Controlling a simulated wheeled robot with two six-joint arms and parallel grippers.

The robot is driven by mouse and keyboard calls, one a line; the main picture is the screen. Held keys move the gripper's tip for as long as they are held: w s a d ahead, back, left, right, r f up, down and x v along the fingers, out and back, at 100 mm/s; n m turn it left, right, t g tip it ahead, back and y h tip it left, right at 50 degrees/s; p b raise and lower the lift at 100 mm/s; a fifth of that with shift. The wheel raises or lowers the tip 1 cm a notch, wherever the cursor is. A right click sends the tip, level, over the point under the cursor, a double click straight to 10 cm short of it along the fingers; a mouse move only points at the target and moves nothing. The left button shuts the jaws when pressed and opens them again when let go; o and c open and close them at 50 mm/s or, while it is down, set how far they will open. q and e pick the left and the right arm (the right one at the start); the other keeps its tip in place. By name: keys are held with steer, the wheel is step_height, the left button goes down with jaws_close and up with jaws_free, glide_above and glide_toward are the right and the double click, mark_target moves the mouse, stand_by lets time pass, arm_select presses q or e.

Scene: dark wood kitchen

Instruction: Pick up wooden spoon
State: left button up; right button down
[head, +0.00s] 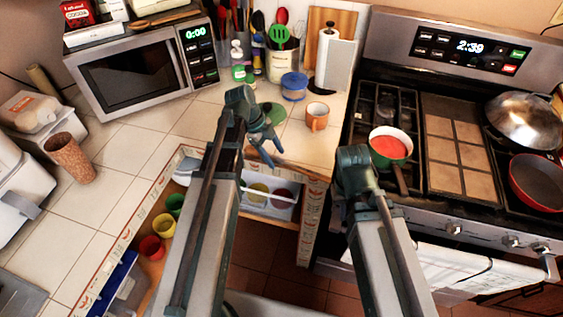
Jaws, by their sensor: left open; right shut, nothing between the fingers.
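A brown wooden spoon (166,18) appears to lie flat on top of the microwave (130,72) at the upper left; it is small in the picture. My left gripper (268,152) is open and empty above the counter's front edge, below and to the right of the microwave, well apart from the spoon. My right gripper (372,183) is shut and empty at the stove's front left edge, near the pot's handle. Its fingertips are hard to make out.
A utensil crock (281,66), blue-lidded tub (294,87) and orange mug (317,117) stand on the back counter. A pot (391,146) with red contents sits on the stove. A brown cup (70,158) stands left. The tiled counter before the microwave is mostly clear.

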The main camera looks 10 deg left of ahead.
arm_select(q)
steer(key=shift+f, duration=0.25)
stand_by(0.4)
jaws_close()
